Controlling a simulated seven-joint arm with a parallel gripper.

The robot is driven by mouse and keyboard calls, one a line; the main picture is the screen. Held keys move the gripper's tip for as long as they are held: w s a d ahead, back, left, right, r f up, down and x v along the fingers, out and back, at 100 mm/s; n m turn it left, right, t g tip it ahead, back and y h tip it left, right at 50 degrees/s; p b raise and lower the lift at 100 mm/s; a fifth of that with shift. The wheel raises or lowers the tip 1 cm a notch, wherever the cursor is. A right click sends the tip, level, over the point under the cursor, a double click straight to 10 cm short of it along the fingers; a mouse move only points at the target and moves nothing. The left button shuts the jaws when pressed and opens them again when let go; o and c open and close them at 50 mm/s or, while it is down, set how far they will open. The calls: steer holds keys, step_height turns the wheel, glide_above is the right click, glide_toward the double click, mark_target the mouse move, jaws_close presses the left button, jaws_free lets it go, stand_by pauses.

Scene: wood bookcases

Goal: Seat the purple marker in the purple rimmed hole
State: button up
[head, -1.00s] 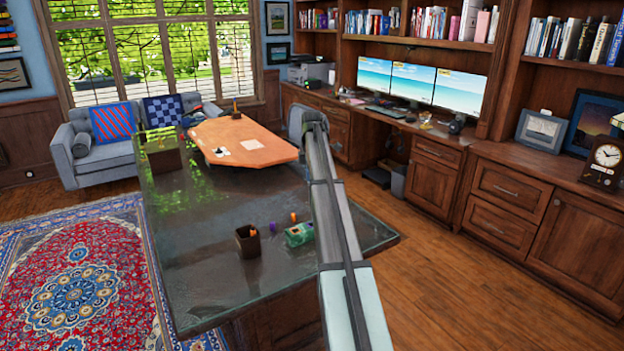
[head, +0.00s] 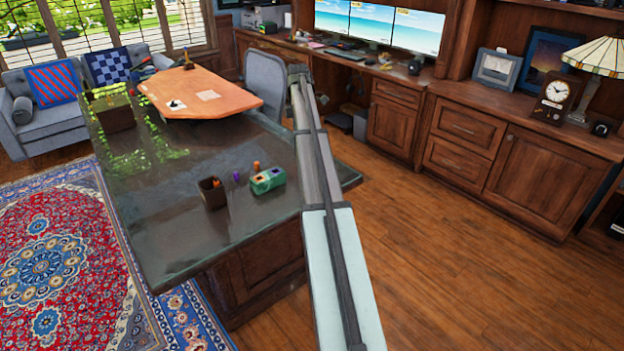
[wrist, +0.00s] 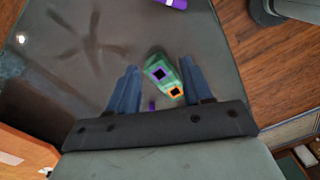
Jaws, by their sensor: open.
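The purple marker (head: 236,177) stands on the dark glass desk in the head view, between a brown cup and a green block. The green block (head: 267,180) also shows in the wrist view (wrist: 165,62), with its purple rimmed hole (wrist: 158,74) dark and empty-looking. An orange rimmed hole (wrist: 175,92) is beside it. My gripper (wrist: 159,65) is open, its blue fingers spread to either side of the block in the picture; the height above it is unclear. A small purple patch (wrist: 152,105) shows between the fingers, partly cut off by my gripper.
The brown cup (head: 213,194) holds something orange. An orange marker (head: 256,166) is at the block's back edge. Another purple object (wrist: 172,3) is cut off by the wrist view's top edge. A dark box (head: 113,110) stands at the desk's far left. The desk's front is clear.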

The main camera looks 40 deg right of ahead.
steer(key=s+d+f+m, duration=0.1)
steer(key=f+m, duration=0.3)
steer(key=m, duration=0.4)
steer(key=s+d+f+m, duration=0.1)
steer(key=d+f+m, duration=0.1)
steer(key=f+m, duration=0.2)
steer(key=s+d+f+m, duration=0.1)
steer(key=f+m, duration=0.4)
steer(key=m, duration=0.6)
steer(key=shift+d+m, duration=0.25)
steer(key=shift+m, duration=0.05)
steer(key=shift+w+a+f, duration=0.1)
steer(key=shift+f, duration=1.25)
steer(key=shift+w+a+f, duration=0.1)
steer(key=shift+f, duration=1.25)
steer(key=shift+c, duration=0.2)
jaws_close()
